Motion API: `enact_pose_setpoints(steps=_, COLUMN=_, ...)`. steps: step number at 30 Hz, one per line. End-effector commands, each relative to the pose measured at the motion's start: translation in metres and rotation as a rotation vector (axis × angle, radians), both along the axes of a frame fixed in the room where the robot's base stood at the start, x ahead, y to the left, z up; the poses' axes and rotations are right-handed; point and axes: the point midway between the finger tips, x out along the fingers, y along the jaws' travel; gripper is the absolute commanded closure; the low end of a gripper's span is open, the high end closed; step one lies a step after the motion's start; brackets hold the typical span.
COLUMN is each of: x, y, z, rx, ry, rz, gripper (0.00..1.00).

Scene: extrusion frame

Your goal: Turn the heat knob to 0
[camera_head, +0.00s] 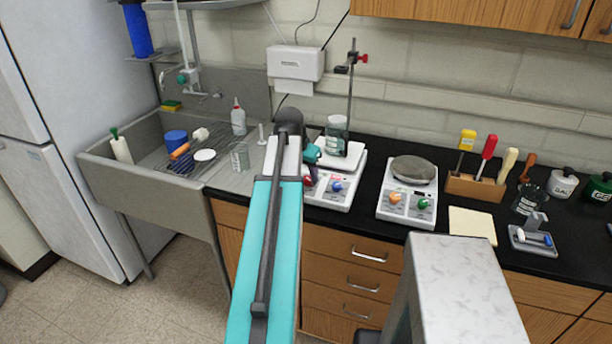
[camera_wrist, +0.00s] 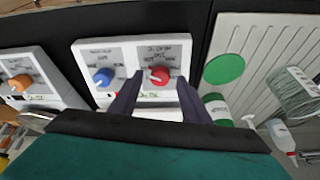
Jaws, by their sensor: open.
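The stirring hot plate (camera_head: 325,193) stands on the black bench with a white top and a sloped front panel. Its front carries a blue knob (camera_wrist: 103,77) and a red knob (camera_wrist: 159,75). The red knob has a pale pointer mark; the print around it is too blurred to read surely. My gripper (camera_wrist: 157,88) is open, its two dark fingers on either side of the red knob in the wrist view, without visible closing on it. Contact cannot be told. In the head view my arm partly hides the plate's left side and the red knob.
A second hot plate (camera_head: 405,205) with orange and green knobs stands to the right. The sink (camera_head: 130,160) with a drying rack lies left. A screwdriver block (camera_head: 476,188) stands farther right.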

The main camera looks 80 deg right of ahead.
Motion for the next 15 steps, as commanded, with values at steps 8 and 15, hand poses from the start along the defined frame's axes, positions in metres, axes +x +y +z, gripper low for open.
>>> enact_pose_setpoints(steps=8, x=-0.002, y=-0.006, z=-0.015, rx=0.001, ry=0.0, rz=0.0, gripper=0.57)
enact_pose_setpoints(steps=15, x=-0.002, y=-0.007, z=-0.018, rx=0.0, ry=0.0, rz=0.0, gripper=0.57)
